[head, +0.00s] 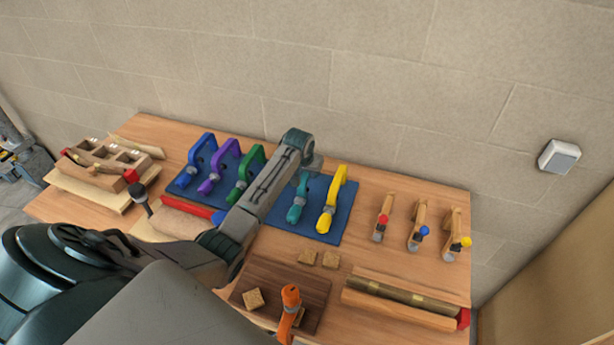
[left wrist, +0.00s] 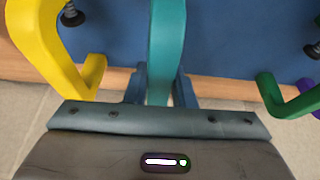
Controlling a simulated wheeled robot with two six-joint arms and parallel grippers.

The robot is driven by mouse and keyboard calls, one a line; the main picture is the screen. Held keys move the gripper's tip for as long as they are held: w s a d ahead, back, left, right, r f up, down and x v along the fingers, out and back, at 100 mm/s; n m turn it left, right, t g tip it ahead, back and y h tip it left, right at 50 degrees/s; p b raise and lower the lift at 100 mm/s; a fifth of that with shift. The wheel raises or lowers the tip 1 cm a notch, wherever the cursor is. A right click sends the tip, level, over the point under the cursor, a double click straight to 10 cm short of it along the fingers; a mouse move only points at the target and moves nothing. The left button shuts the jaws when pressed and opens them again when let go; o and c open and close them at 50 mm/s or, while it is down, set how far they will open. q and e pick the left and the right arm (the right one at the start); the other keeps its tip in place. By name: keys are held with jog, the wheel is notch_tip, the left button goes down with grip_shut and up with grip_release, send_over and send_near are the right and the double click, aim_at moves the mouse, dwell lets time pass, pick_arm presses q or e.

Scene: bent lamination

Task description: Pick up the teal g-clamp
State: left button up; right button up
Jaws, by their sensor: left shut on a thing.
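The teal g-clamp (head: 297,205) stands on the blue mat (head: 333,236), left of the yellow g-clamp (head: 333,203). In the left wrist view the teal g-clamp (left wrist: 167,40) runs between the two fingers of my left gripper (left wrist: 160,90), which is shut on its frame. In the head view my left wrist (head: 300,145) covers the top of the teal clamp, and the fingers are mostly hidden. I cannot tell whether the clamp is lifted off the mat. My right gripper is not in view.
Green (head: 247,175), purple (head: 217,173) and blue (head: 196,160) g-clamps stand left of my arm. An orange clamp (head: 290,302) stands on a dark board at the front. Small planes with coloured knobs (head: 419,225) stand at right. A wall is close behind the bench.

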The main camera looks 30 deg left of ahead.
pick_arm(q)
jog(key=shift+r, duration=0.15)
jog(key=shift+w+r+b, duration=0.1)
jog(key=shift+r+b, duration=0.4)
jog(key=shift+b, duration=0.1)
notch_tip(320, 180, up, 2)
jog(key=shift+r+b, duration=0.1)
jog(key=shift+b, duration=0.8)
jog(key=s+a+r+b, duration=0.1)
jog(key=s+a+b, duration=0.1)
jog(key=s, duration=0.5)
jog(key=s+a+b, duration=0.3)
jog(key=s, duration=0.5)
notch_tip(320, 180, up, 7)
jog(key=p, duration=0.8)
jog(key=shift+s+d, duration=0.15)
jog(key=shift+s, duration=0.1)
